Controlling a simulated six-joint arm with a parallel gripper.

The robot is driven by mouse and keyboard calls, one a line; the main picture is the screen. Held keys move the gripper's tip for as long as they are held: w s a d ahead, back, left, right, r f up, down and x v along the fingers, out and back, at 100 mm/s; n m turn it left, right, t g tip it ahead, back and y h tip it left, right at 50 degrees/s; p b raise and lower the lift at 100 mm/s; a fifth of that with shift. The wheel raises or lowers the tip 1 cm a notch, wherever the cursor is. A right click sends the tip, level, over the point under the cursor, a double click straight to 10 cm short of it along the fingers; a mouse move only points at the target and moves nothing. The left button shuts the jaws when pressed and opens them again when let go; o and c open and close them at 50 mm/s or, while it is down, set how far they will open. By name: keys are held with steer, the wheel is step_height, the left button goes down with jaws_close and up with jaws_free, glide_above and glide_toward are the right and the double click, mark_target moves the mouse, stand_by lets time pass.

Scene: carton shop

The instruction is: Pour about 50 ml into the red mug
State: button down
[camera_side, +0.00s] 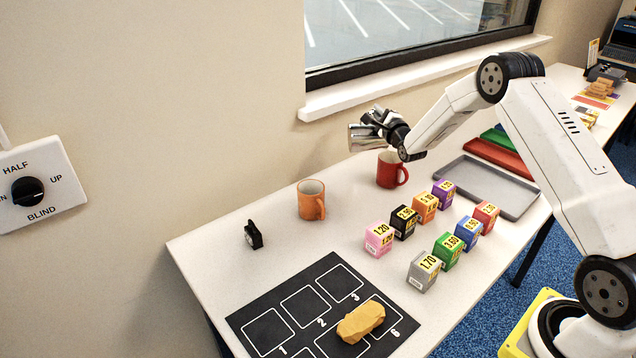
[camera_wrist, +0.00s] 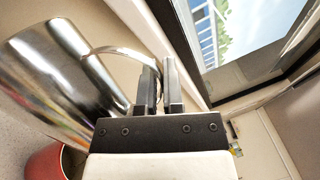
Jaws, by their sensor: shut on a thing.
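My gripper (camera_side: 383,121) is shut on the handle of a shiny metal pitcher (camera_side: 362,138). In the wrist view, the fingers (camera_wrist: 158,90) close on the handle and the pitcher body (camera_wrist: 62,85) hangs to their left. The pitcher is held tilted in the air, above and a little left of the red mug (camera_side: 388,172). The red mug stands upright on the table, and part of its rim shows at the lower left of the wrist view (camera_wrist: 46,163). No stream is visible, and the insides of pitcher and mug are too hidden to tell any level.
An orange mug (camera_side: 311,201) and a small black item (camera_side: 253,235) stand to the left. Several price-marked cartons (camera_side: 442,250) stand in front. A grey tray (camera_side: 487,187) lies right. A black numbered mat (camera_side: 268,330) holds a tan lump (camera_side: 360,322). The wall and window sill are behind.

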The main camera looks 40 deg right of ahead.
mark_target(352, 125)
steer(key=w+a+n, duration=0.1)
steer(key=w+a+f+n, duration=0.1)
steer(key=a+n, duration=0.1)
steer(key=w+a+f+n+g+y, duration=0.1)
steer(key=shift+w+a+n, duration=0.15)
steer(key=shift+a+n, duration=0.15)
steer(key=shift+w+a+f, duration=0.1)
steer(key=shift+f, duration=0.05)
steer(key=shift+a+f+n+g, duration=0.1)
steer(key=shift+n+g, duration=0.2)
steer(key=shift+n, duration=0.1)
steer(key=shift+w+a+f+n, duration=0.35)
steer(key=shift+a+f+n, duration=0.05)
steer(key=shift+f+n, duration=0.2)
steer(key=w+a+f+n+g, duration=0.3)
steer(key=w+a+n, duration=0.2)
steer(key=a+n, duration=0.2)
steer(key=shift+w+n+g+h+b, duration=0.15)
steer(key=shift+n+g+h+b, duration=0.25)
steer(key=shift+n, duration=0.2)
stand_by(1.0)
